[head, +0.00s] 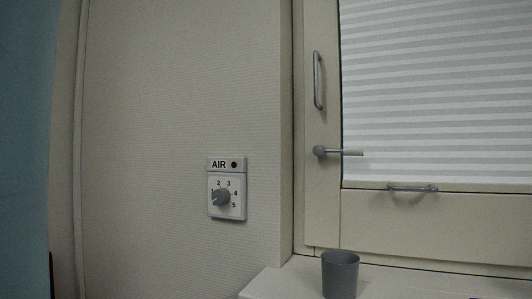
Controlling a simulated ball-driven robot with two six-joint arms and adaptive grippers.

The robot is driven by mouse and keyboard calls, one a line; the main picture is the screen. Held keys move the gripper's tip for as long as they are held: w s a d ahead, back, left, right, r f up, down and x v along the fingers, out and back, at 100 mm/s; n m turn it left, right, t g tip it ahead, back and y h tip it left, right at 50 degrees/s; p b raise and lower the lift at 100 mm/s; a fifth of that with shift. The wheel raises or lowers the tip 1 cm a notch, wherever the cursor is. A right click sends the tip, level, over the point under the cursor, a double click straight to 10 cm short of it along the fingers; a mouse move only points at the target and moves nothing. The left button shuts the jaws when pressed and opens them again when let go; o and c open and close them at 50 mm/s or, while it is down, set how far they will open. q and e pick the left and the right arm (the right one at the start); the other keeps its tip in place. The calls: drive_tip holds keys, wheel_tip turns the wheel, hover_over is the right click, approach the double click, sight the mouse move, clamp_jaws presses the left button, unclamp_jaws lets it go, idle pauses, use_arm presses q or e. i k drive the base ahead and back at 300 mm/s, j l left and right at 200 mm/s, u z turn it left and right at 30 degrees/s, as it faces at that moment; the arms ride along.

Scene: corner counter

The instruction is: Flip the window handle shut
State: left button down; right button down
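The window handle (342,152) is on the left side of the window frame (323,205). It has a round grey hub at its left end and a pale lever that points right, roughly level, over the edge of the blind. Neither of my grippers is in the head view, so I cannot see where they are or whether they are open.
A grey cup (340,274) stands on the white sill (435,284) below the handle. Grey pull bars are fixed above the handle (318,80) and below the blind (412,188). An AIR dial panel (226,189) is on the left wall. A blue curtain hangs far left.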

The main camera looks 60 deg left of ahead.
sight(318, 151)
drive_tip(key=u, duration=1.35)
